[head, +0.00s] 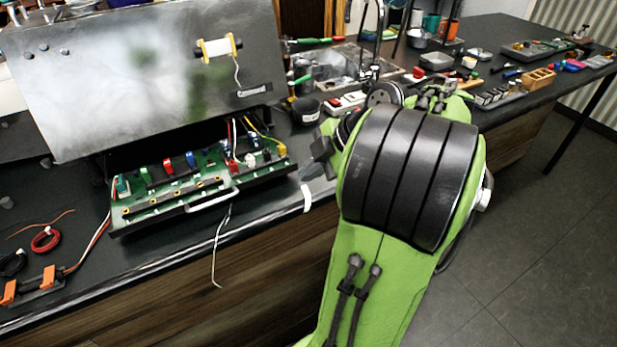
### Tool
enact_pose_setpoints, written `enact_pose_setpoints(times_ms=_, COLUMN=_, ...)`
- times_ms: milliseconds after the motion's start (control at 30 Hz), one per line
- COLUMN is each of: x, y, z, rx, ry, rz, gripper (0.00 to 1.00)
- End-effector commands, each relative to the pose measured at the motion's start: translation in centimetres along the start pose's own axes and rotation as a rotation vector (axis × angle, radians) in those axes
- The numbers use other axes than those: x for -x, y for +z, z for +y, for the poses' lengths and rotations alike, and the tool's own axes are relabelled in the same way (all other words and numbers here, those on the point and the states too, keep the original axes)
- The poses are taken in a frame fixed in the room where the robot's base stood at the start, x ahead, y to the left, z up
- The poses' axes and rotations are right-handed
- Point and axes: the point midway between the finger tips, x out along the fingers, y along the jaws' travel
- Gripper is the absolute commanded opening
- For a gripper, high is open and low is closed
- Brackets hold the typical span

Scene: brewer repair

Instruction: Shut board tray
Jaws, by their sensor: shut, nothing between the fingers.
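The board tray (128,229) is pulled out from under the metal brewer (140,85). It carries a green circuit board (150,204) with red, blue, black and white connectors and several wires. A pale handle (211,201) sits on its front edge. My green and black arm is at the centre right. My gripper (308,172) is shut and empty, just right of the tray's right end and apart from the handle. The arm partly hides it.
A loose wire (217,262) hangs over the bench front below the tray. Wire coils (46,239) and an orange-clamped holder (34,287) lie at left. A dark cup (305,110), a sink (340,65) and several tools stand behind my arm. The floor at right is clear.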

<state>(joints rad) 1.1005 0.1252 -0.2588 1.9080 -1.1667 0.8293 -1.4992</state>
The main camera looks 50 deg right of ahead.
Motion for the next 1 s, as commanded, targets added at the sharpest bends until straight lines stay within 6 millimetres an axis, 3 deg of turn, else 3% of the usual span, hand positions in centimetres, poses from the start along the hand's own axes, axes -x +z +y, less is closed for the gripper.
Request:
enact_pose_setpoints(times_ms=33, x=-1.7, y=0.1, z=-0.3, rx=0.002, ry=-0.003, rz=0.003, gripper=0.0)
enact_pose_setpoints(times_ms=300, x=-7.0, y=0.1, z=0.4, rx=0.002, ry=-0.003, rz=0.001, gripper=0.0)
enact_pose_setpoints(times_ms=500, x=-7.9, y=0.0, z=3.1, rx=0.0, ry=-0.001, rz=-0.001, gripper=0.0)
enact_pose_setpoints(times_ms=900, x=-8.2, y=-0.1, z=3.6, rx=-0.001, ry=-0.001, rz=0.0, gripper=0.0)
enact_pose_setpoints(times_ms=1000, x=-8.5, y=-0.1, z=4.5, rx=-0.001, ry=-0.003, rz=0.001, gripper=0.0)
